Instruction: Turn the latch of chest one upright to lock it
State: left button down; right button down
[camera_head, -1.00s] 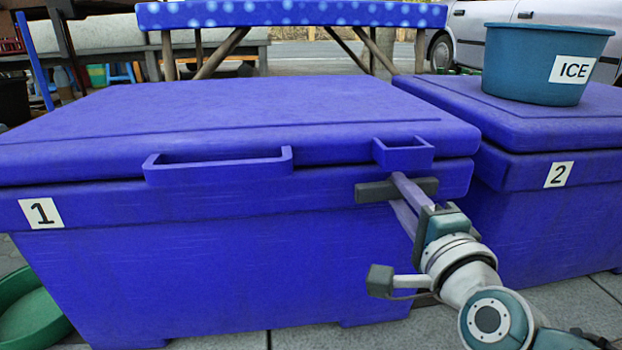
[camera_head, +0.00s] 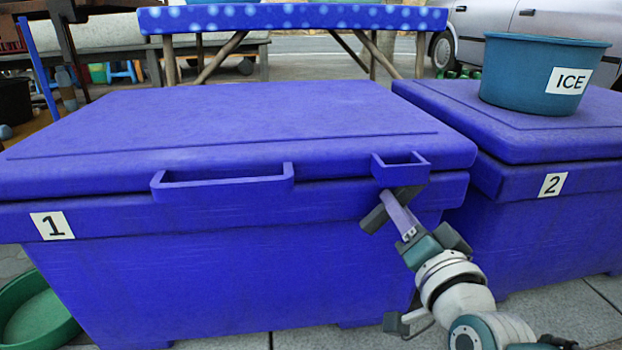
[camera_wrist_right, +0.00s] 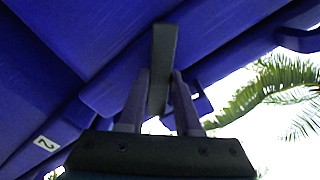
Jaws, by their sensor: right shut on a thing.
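Chest one is the big blue chest (camera_head: 220,265) with the "1" label, its lid (camera_head: 230,120) closed. Its latch (camera_head: 373,219) is a dark grey bar on the front near the right corner, below the small lid bracket (camera_head: 401,168). The latch is tilted, right end higher than left. My right gripper (camera_head: 398,208) is shut on the latch and covers its middle. In the right wrist view the latch (camera_wrist_right: 162,60) stands between the two fingers of the right gripper (camera_wrist_right: 157,90). My left gripper is not in view.
Chest two (camera_head: 540,220) stands close on the right, with a teal "ICE" tub (camera_head: 530,80) on its lid. A green basin (camera_head: 40,320) lies at the lower left. A blue dotted table (camera_head: 290,18) stands behind. Paving is free in front.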

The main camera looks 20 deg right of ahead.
jog(key=shift+n+p, duration=0.7)
jog(key=shift+n, duration=3.5)
jog(key=c, duration=0.6)
grip_release()
